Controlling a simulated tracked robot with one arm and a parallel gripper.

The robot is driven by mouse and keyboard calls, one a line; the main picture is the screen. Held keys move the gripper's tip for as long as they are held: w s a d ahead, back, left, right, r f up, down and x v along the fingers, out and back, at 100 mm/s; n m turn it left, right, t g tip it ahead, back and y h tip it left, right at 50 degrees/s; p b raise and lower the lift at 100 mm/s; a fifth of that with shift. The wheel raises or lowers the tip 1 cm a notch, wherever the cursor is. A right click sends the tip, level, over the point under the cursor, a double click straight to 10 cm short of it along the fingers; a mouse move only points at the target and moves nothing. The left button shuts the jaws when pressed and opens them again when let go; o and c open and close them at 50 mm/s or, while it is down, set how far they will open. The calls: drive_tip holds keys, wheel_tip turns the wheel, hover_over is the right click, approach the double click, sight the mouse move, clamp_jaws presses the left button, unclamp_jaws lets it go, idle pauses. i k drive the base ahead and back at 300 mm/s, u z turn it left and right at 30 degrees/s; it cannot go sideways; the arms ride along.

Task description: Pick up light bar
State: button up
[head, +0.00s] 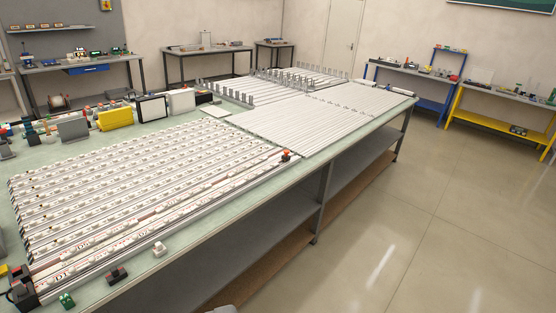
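Several long white light bars (150,195) lie side by side in rows on the near left part of a long workbench (215,226). They have small repeated markings along their length. Farther back on the same bench lie more long pale bars or profiles (310,118), packed close together and plainer. I cannot tell if these are also light bars. My gripper is not clearly visible; a small grey shape at the bottom edge may be part of my body. Nothing is seen held.
A yellow block (115,118), a black-framed panel (152,108) and small parts stand along the bench's left side. Grey upright holders (300,79) stand at the back. A blue bench (415,75) and a yellow bench (500,97) are at the right. The floor (440,220) at right is clear.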

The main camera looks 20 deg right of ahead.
sight(151, 231)
drive_tip(key=z, duration=0.05)
drive_tip(key=i, duration=2.1)
drive_tip(key=u, duration=0.45)
